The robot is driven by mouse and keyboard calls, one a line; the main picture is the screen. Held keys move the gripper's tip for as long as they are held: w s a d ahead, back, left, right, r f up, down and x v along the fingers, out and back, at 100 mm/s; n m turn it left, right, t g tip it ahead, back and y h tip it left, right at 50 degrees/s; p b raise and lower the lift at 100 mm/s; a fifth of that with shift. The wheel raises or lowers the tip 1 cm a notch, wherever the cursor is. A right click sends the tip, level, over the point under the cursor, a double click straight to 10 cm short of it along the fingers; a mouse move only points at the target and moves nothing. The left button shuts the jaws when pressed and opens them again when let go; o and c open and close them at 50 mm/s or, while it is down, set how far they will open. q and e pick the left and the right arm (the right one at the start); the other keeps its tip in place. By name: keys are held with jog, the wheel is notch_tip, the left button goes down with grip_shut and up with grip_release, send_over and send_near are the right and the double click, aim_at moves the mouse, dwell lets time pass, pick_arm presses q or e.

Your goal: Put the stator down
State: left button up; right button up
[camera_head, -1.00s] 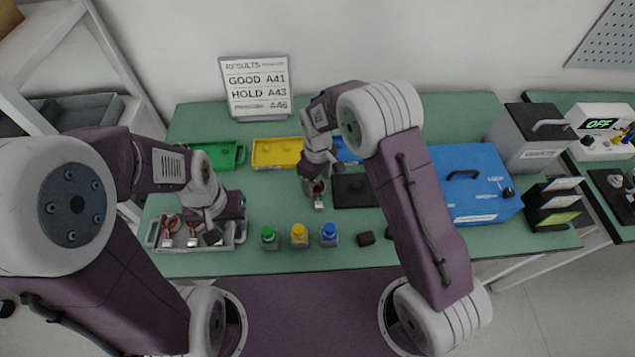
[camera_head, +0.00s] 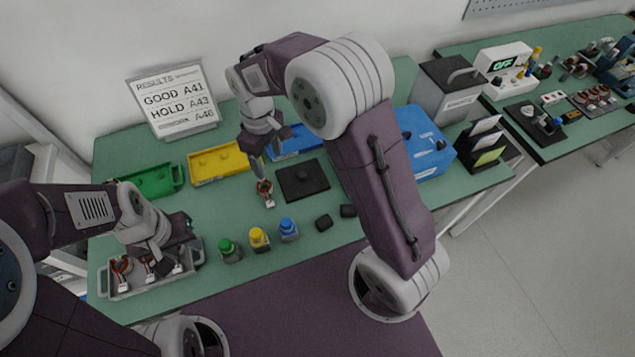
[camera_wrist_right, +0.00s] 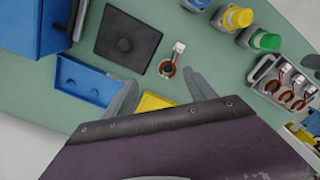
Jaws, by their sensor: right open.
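A stator (camera_head: 265,190), a dark ring with red-brown windings and a white connector, lies on the green table left of the black square plate (camera_head: 303,180). It also shows in the right wrist view (camera_wrist_right: 169,66), between and beyond the fingertips. My right gripper (camera_head: 260,163) is open just above and behind it, with no visible contact; its spread fingers show in the wrist view (camera_wrist_right: 162,92). Several similar stators lie in the grey tray (camera_head: 202,246) at the front left. My left gripper (camera_head: 163,268) is low over that tray; its fingertips are partly hidden.
Green (camera_head: 152,183), yellow (camera_head: 220,164) and blue (camera_head: 295,143) bins line the back. A blue case (camera_head: 424,143) is on the right. Table between bottles and bins is mostly clear.

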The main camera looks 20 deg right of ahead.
jog(key=s+d+f+m+t, duration=0.1)
jog(key=s+d+f+m, duration=0.1)
jog(key=s+d+m, duration=0.6)
jog(key=s+d, duration=0.3)
jog(key=s, duration=0.4)
jog(key=shift+d+m, duration=0.3)
jog(key=shift+d, duration=0.1)
jog(key=shift+o, duration=0.4)
jog(key=shift+w, duration=0.15)
